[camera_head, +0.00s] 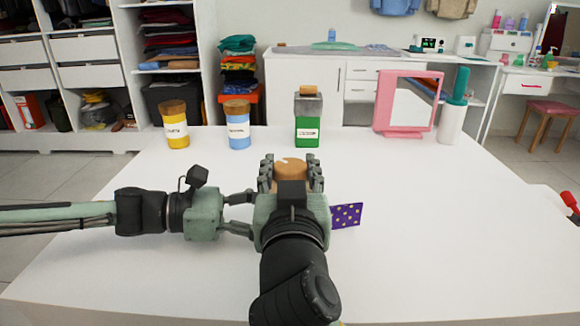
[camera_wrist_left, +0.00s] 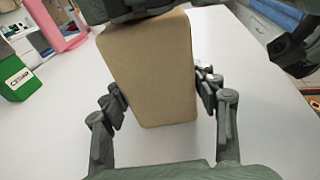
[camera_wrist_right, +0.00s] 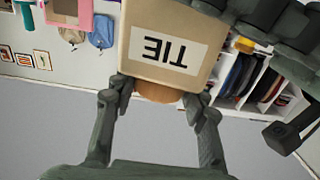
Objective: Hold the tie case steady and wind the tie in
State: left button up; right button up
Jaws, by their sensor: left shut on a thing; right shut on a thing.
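The tie case is a tan box with a white TIE label, seen upside down in the right wrist view (camera_wrist_right: 165,48). In the head view my right gripper (camera_head: 291,174) hides most of it. Its round wooden knob (camera_head: 290,165) has a white mark and sits between the right fingers; it also shows in the right wrist view (camera_wrist_right: 157,92). The right gripper is shut on this knob. My left gripper (camera_wrist_left: 160,98) is shut on the sides of the tie case (camera_wrist_left: 150,65). A purple tie with yellow dots (camera_head: 347,214) sticks out to the right of the case.
The white table's right side (camera_head: 460,230) is clear.

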jog(key=shift+d+r, duration=0.1)
jog(key=shift+d, duration=0.05)
jog(key=o, duration=1.2)
jog(key=s, duration=1.2)
jog(key=shift+d, duration=0.15)
